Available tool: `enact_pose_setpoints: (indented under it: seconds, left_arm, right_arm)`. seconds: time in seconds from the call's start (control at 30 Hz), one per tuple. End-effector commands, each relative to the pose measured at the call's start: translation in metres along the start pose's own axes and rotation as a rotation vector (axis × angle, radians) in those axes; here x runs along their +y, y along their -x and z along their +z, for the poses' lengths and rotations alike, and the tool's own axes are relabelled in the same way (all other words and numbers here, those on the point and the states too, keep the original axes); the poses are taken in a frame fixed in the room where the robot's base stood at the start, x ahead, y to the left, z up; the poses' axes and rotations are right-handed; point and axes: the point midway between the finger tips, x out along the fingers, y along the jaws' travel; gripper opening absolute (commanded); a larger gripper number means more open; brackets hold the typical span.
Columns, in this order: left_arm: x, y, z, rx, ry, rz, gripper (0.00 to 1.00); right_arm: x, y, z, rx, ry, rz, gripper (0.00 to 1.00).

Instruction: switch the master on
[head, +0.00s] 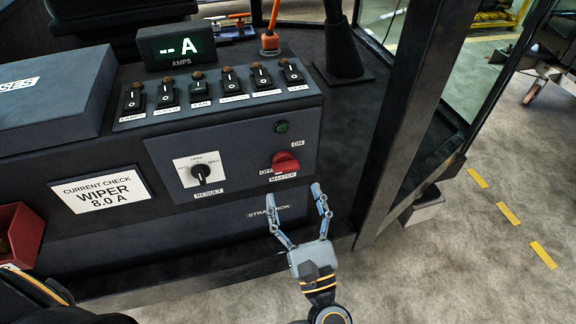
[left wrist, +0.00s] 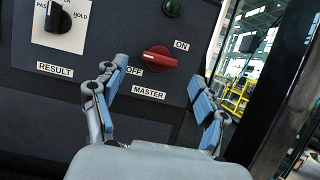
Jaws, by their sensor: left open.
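The red master switch (head: 284,162) sits at the right of the dark control panel, between an OFF label at its left and an ON label at its upper right. Its handle lies roughly sideways, its left end towards OFF. It also shows in the left wrist view (left wrist: 160,59). My left gripper (head: 296,198) is open and empty in front of the panel, just below and right of the switch. In the left wrist view its blue-padded fingers (left wrist: 163,84) stand apart, with the switch beyond them, not touched. My right gripper is not in view.
A black result knob (head: 201,173) is left of the master switch. A dark green lamp (head: 281,127) is above it. Several toggle switches (head: 230,80) line the panel top, below an amps display (head: 170,46). A dark cab post (head: 405,110) rises at the right.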

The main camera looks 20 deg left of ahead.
Motion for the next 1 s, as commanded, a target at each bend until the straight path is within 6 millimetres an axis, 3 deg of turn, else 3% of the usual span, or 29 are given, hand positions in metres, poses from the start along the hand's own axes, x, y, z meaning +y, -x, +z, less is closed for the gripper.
enact_pose_setpoints:
  seconds: [0.1, 0.3, 0.7, 0.97, 1.0]
  left_arm:
    - [0.000, -0.025, 0.004, -0.004, -0.002, 0.000, 0.72]
    - [0.000, -0.048, 0.001, -0.001, -0.002, -0.002, 0.72]
    - [0.000, -0.055, -0.001, -0.001, -0.002, -0.002, 0.72]
    - [0.000, -0.054, -0.001, -0.001, -0.002, -0.002, 0.19]
    - [0.000, -0.054, -0.001, -0.001, -0.002, -0.002, 0.18]
  right_arm:
    - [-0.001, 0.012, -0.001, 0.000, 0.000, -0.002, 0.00]
    - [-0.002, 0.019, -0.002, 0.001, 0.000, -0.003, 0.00]
    - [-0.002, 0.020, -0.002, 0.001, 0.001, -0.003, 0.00]
    - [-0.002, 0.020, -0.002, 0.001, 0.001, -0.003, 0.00]
    - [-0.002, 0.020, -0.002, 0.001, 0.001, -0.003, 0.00]
